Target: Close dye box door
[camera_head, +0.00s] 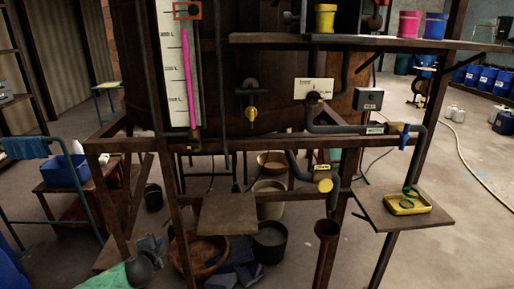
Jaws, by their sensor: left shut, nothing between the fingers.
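My left gripper (152,245) shows low at the left, as dark grey parts beyond a round dark joint of my arm. It is shut and empty, below the rusty frame of the vat (225,80) and apart from the shelves. My right gripper is not in view. I cannot make out a dye box door for certain. A dark box-like recess (347,16) stands on the upper shelf (400,43), cut off by the top edge, with a yellow pot (325,19) at its left. Whether it is the dye box, or has a door, I cannot tell.
The vat's frame, pipes and a yellow-capped valve (324,185) fill the middle. A small side shelf (412,213) holds a yellow tray (408,203). A dark bucket (270,241) stands under the frame. The floor is clearer at the right, crossed by a hose (476,163).

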